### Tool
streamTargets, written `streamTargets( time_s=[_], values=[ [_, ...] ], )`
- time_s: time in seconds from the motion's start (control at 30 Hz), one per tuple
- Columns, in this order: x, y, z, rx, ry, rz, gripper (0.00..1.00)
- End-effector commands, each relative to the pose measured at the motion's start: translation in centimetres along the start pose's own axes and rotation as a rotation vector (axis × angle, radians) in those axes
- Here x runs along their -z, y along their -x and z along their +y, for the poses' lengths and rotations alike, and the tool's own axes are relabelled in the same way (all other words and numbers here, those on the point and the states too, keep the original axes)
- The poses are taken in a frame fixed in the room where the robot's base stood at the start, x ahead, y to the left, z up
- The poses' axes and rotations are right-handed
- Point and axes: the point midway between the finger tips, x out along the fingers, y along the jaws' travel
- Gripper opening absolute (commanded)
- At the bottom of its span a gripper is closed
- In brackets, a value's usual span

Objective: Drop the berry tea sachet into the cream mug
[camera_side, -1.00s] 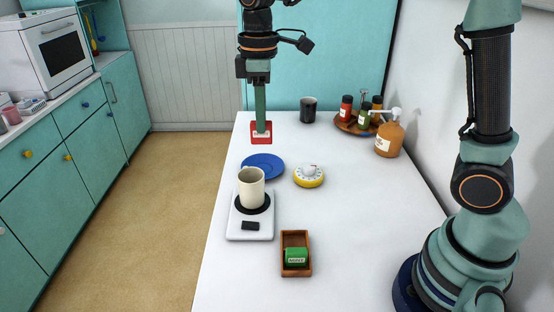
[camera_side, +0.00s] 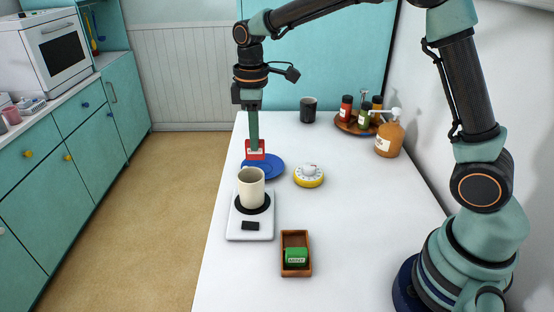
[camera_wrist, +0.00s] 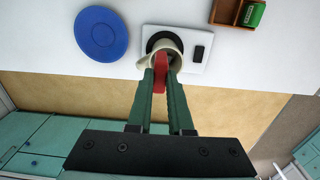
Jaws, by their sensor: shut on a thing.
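A red sachet (camera_side: 255,149) with a pale label is held between the fingers of my gripper (camera_side: 254,143), which is shut on it. In the side view it hangs in front of the far left part of the blue plate. In the wrist view the red sachet (camera_wrist: 160,76) shows edge-on between the green fingertips (camera_wrist: 160,74), overlapping the mug in the picture. The cream mug (camera_side: 251,187) stands upright on the black disc of a white scale (camera_side: 238,222), nearer the side camera than my gripper. The mug (camera_wrist: 178,62) is partly hidden by my fingers in the wrist view.
A blue plate (camera_side: 268,169) lies behind the mug. A yellow-based timer (camera_side: 309,181) stands to its right. A wooden box (camera_side: 296,270) holding a green sachet (camera_side: 296,256) is at the front. A dark mug (camera_side: 307,110), a jar tray (camera_side: 347,125) and an amber pump bottle (camera_side: 388,140) stand farther back.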

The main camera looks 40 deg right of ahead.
Motion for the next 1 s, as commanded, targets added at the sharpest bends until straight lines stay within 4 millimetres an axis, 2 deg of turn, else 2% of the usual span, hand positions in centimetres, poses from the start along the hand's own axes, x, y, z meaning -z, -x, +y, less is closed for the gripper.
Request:
streamTargets(
  time_s=[0.3, 0.33, 0.4, 0.43, 0.77, 0.87, 1.0],
  values=[
    [0.0, -0.3, 0.0, 0.000, 0.000, 0.000, 0.00],
    [0.0, -0.3, 0.0, 0.000, 0.000, 0.000, 0.22],
    [0.0, -0.3, 0.0, 0.000, 0.000, 0.000, 0.49],
    [0.0, -0.3, 0.0, 0.000, 0.000, 0.000, 0.53],
    [0.0, -0.1, 0.0, 0.000, 0.000, 0.000, 0.53],
    [0.1, 0.7, 0.0, -0.002, 0.000, 0.002, 0.53],
    [0.1, 3.0, 0.1, -0.004, 0.000, 0.004, 0.53]
  ],
)
